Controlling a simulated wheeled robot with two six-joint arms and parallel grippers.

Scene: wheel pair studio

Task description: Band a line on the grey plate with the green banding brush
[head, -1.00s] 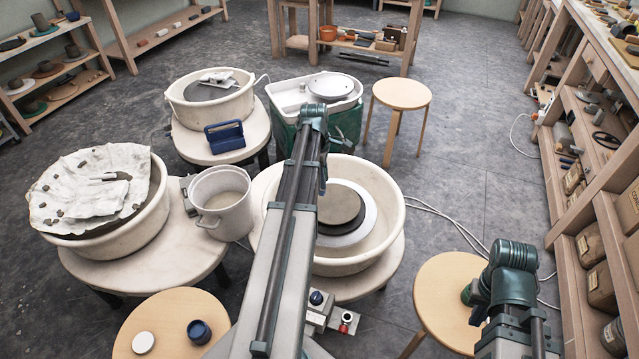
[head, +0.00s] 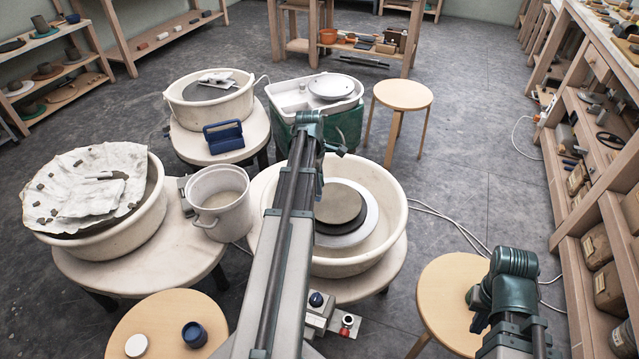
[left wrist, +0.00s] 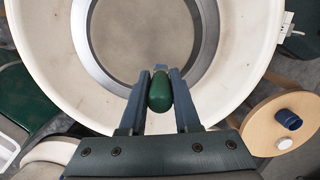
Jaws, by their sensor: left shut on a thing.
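The round grey plate (head: 348,200) lies on the wheel head inside a cream basin (head: 393,190). My left arm hides part of its left side. In the left wrist view the plate (left wrist: 150,45) is a broad grey-beige disc inside a grey ring. My left gripper (left wrist: 160,82) is shut on the green banding brush (left wrist: 160,92), whose rounded green handle shows between the fingers. The bristles are hidden, and I cannot tell whether they touch the plate. In the head view my arm hides the left fingers and brush. My right arm shows at lower right, its gripper out of view.
A grey bucket (head: 220,203) stands left of the basin. A round wooden stool (head: 168,325) at lower left carries a white disc (head: 136,345) and a blue cup (head: 194,334). Another stool (head: 440,290) stands at right, near wooden shelves (head: 580,190).

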